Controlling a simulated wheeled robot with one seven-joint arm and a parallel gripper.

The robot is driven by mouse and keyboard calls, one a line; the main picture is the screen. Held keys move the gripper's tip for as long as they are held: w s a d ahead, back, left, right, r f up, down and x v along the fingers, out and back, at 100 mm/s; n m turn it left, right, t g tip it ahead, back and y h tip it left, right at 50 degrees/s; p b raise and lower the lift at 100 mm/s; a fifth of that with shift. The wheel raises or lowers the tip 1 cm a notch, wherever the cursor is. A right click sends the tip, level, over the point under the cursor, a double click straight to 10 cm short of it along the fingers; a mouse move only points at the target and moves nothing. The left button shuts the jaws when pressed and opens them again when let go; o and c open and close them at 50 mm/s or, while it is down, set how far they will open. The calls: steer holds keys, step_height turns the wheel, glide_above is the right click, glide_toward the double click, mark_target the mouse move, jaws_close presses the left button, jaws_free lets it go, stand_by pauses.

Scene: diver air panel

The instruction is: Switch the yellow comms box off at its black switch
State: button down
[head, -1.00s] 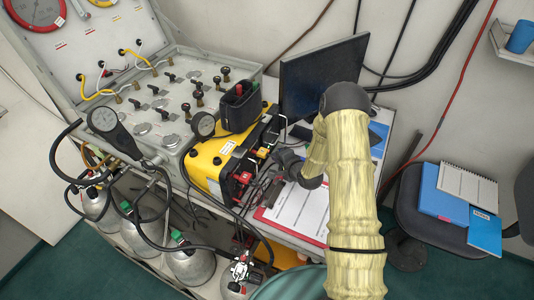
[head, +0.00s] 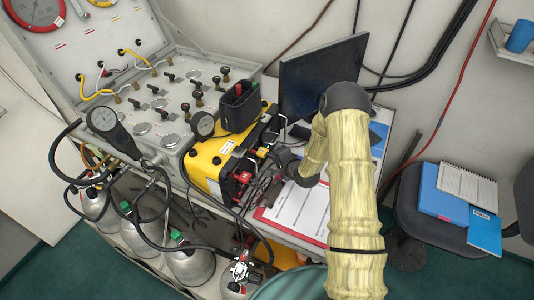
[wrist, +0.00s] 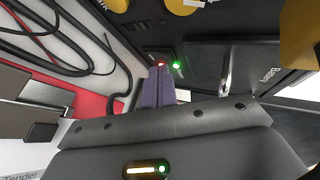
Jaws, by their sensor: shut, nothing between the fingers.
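The yellow comms box (head: 212,158) stands on the table beside the grey panel, its black front facing right toward my arm. In the wrist view its black front face (wrist: 205,62) fills the upper part, with a green light (wrist: 177,65) lit. My gripper (wrist: 160,72) is shut and empty, with its fingertips at or very close to that face, beside the green light. A small red-topped part (wrist: 160,63) shows right at the tips; contact cannot be told. The black switch is not clearly made out, perhaps hidden by the fingers. A silver toggle (wrist: 225,78) stands to the right.
A black case (head: 240,106) sits on top of the box. A monitor (head: 322,75) stands behind, and a red clipboard with papers (head: 297,212) lies in front. Black cables and hoses (head: 215,205) hang in front of the box. Gas cylinders (head: 190,264) stand below.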

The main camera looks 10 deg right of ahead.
steer(key=shift+w+a, duration=0.15)
steer(key=shift+a, duration=0.1)
steer(key=shift+d, duration=0.15)
stand_by(0.3)
steer(key=shift+s+d+f, duration=0.1)
steer(key=shift+s+d, duration=0.3)
steer(key=shift+d, duration=0.15)
steer(key=shift+s+d+f, duration=0.15)
steer(key=shift+s+d, duration=0.55)
steer(key=shift+d, duration=0.35)
steer(key=shift+s+d+f, duration=0.15)
steer(key=shift+s+d, duration=0.55)
steer(key=shift+d, duration=0.3)
